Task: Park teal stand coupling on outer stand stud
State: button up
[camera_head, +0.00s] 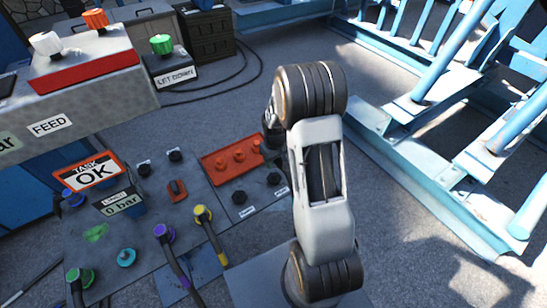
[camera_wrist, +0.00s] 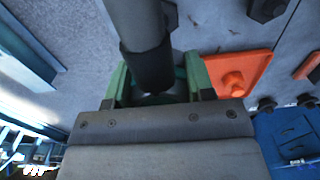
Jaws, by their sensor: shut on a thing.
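In the wrist view, my gripper (camera_wrist: 157,92) has its green fingers shut around the teal coupling (camera_wrist: 181,76). Only a little teal shows between the fingers, and a thick dark hose (camera_wrist: 145,42) covers most of it. The orange stud plate (camera_wrist: 250,66) lies just right of my fingers, with one orange stud (camera_wrist: 233,83) in plain sight. In the head view, the orange plate (camera_head: 213,165) carries a row of orange studs (camera_head: 238,155) on the grey panel. My arm hides the gripper and coupling there, near the plate's right end. I cannot tell whether the coupling touches a stud.
A teal round fitting (camera_head: 126,257) is on the panel at lower left. Purple (camera_head: 164,232), yellow (camera_head: 202,214) and green (camera_head: 80,275) hose couplings stand nearby. A sign reads "TASK OK" (camera_head: 90,172), above a "0 bar" display (camera_head: 120,203). Blue steel framing (camera_head: 430,160) stands right.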

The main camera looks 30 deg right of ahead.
aim_at(275, 175)
jog(key=shift+f+b, duration=2.85)
jog(key=shift+f, duration=1.25)
jog(key=shift+s+f+b, duration=0.1)
jog(key=shift+f+b, duration=0.35)
jog(key=shift+f, duration=0.05)
jog(key=o, duration=1.1)
jog(key=shift+r, duration=0.15)
notch_tip(275, 175, up, 14)
jog(key=shift+f+p, duration=0.15)
jog(key=shift+p, duration=0.7)
